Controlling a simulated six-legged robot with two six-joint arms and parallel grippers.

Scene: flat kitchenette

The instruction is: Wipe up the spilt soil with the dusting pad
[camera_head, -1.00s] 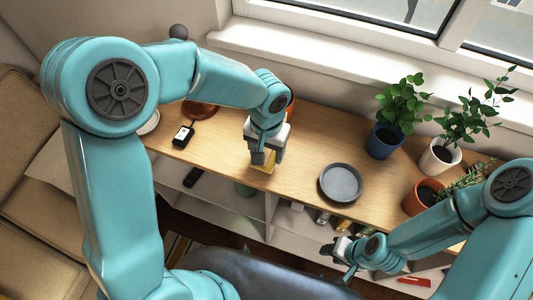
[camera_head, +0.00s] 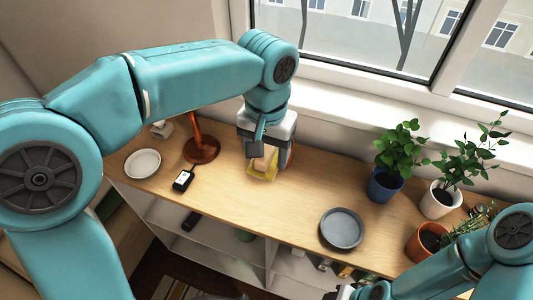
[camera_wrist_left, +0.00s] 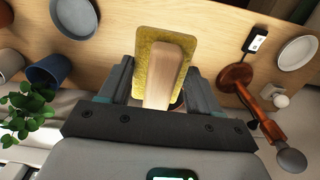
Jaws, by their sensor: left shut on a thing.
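My left gripper (camera_head: 264,154) is shut on the wooden handle of the dusting pad (camera_head: 259,176), which has a yellow underside. The left wrist view shows the pad (camera_wrist_left: 146,68) with its pale handle (camera_wrist_left: 167,75) between the fingers. The pad is over the back part of the wooden counter (camera_head: 290,205). I cannot tell whether it touches the wood. No spilt soil can be made out; the gripper and pad hide part of the counter. My right gripper (camera_head: 345,293) is at the bottom edge, cut off, so its jaws cannot be judged.
A grey dish (camera_head: 341,229) lies to the pad's right, with blue (camera_head: 384,187), white (camera_head: 436,203) and terracotta (camera_head: 425,243) plant pots beyond. On the left are a red-brown lamp (camera_head: 201,150), a small black device (camera_head: 183,180) and a white plate (camera_head: 142,163). The counter's middle is clear.

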